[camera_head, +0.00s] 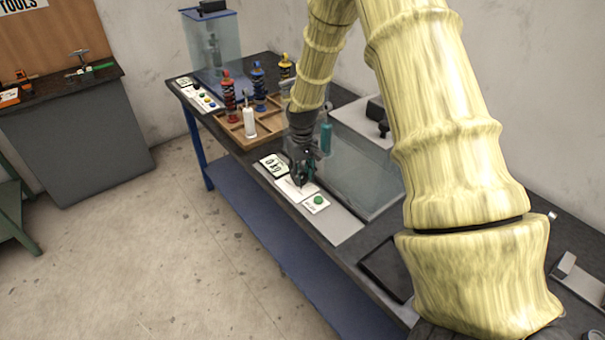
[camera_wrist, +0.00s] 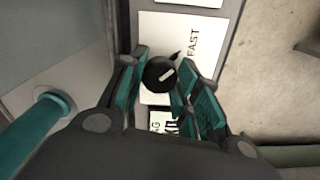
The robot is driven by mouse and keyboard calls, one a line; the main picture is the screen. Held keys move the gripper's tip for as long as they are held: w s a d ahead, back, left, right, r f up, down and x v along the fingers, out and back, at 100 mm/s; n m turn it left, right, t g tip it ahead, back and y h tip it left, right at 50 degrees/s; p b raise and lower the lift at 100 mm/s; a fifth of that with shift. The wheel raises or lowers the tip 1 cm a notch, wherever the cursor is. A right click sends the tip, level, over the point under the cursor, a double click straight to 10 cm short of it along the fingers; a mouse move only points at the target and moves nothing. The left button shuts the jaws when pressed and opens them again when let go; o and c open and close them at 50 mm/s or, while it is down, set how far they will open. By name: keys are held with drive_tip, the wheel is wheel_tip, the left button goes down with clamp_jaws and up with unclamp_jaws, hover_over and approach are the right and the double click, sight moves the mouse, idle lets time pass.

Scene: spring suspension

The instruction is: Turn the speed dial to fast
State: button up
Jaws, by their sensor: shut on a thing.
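The pointer mark runs toward the upper right, on the side of the FAST lettering. My gripper (camera_wrist: 161,82) has its teal and dark fingers on both sides of the dial, shut on it. In the head view my gripper (camera_head: 303,172) is down at the panel on the bench's front edge, and it hides the dial there.
A green button (camera_head: 318,200) on a white card sits just right of my gripper. A clear enclosure (camera_head: 355,165) stands behind it. A wooden tray (camera_head: 228,128) with several spring shock absorbers is at the left, and a tall clear tank (camera_head: 212,50) beyond.

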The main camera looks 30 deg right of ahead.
sight(303, 176)
drive_tip(key=o, duration=1)
drive_tip(key=shift+s, duration=0.1)
wheel_tip(303, 176, up, 12)
drive_tip(key=shift+r, duration=0.1)
idle(0.4)
